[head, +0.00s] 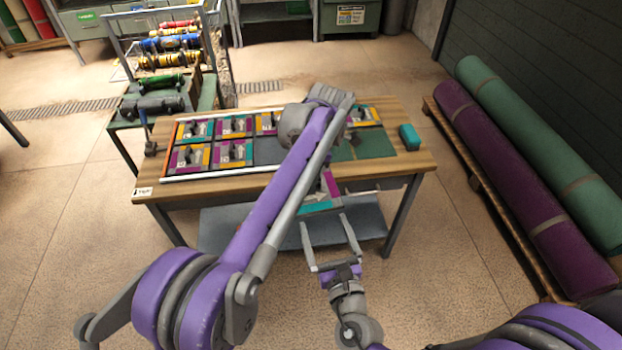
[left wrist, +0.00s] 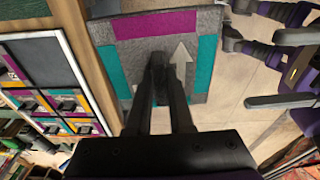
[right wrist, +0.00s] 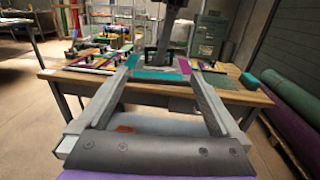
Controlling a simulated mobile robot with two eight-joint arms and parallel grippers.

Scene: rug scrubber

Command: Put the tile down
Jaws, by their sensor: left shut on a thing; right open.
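My left gripper (left wrist: 158,70) is shut on a tile (left wrist: 198,58), grey with magenta and teal edge strips and a white arrow. In the head view the tile (head: 328,190) shows partly behind my left arm, at the table's front edge; my left fingers are hidden there. The tile appears held off the table. My right gripper (head: 328,240) is open and empty, in front of the table.
The wooden table (head: 300,180) bears a green mat (head: 370,146) and a teal block (head: 409,137) at its right. A cart with rollers (head: 152,105) stands at the left. Rolled rugs (head: 520,175) lie on a pallet at the right. Floor is free between table and rugs.

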